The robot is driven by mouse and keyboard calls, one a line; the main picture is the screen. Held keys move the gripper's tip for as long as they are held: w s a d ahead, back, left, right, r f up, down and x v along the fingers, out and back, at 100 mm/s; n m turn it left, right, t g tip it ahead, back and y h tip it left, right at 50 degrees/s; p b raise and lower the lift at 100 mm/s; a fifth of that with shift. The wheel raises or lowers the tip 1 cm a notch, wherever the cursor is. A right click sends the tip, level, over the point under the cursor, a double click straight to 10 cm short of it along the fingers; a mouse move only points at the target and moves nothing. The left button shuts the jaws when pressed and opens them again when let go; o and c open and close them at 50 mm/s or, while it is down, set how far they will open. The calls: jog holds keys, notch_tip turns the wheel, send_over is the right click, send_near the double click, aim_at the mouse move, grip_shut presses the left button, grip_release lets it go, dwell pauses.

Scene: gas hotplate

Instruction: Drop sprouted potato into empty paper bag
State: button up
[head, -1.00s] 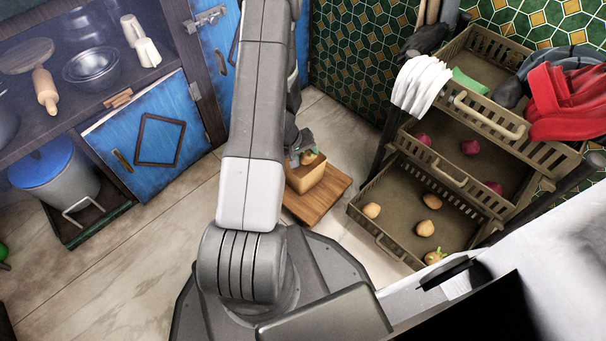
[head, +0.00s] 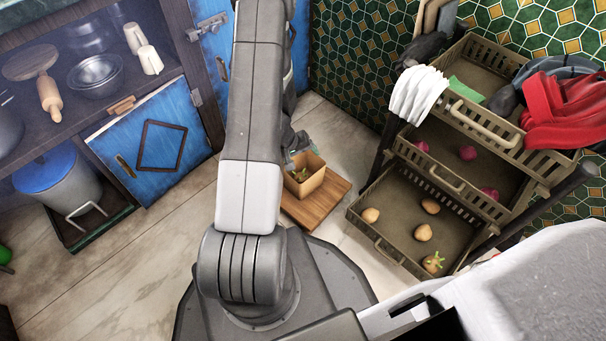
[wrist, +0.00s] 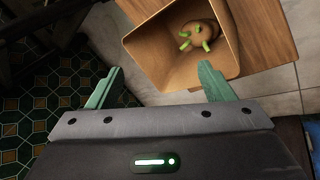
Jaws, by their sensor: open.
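A brown paper bag (head: 313,184) stands open on a wooden board (head: 325,205) on the floor; the bag also shows in the wrist view (wrist: 175,55). A sprouted potato (wrist: 200,35), brown with green sprouts, lies inside the bag, in its far part. My gripper (wrist: 160,82) is open and empty, its green fingers apart at the near rim of the bag. In the head view my gripper (head: 300,152) is just behind the bag, partly hidden by my arm. Another sprouted potato (head: 434,262) lies in the bottom basket of the rack.
A tiered rack at right holds several plain potatoes in its bottom basket (head: 385,240), red onions (head: 467,153) in the middle, and cloths on top. Blue cabinet doors (head: 160,145) and a blue-lidded bin (head: 55,175) stand at left.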

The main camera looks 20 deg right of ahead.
jog(key=p+v, duration=0.6)
jog(key=v, duration=0.4)
jog(key=shift+a+r, duration=0.2)
jog(key=shift+r, duration=0.2)
jog(key=s+b+x, duration=0.1)
jog(key=b+x, duration=0.6)
jog(key=x, duration=0.5)
jog(key=shift+w+d+f, duration=0.3)
jog(key=shift+w+d, duration=0.15)
jog(key=shift+w, duration=0.15)
jog(key=shift+f, duration=0.1)
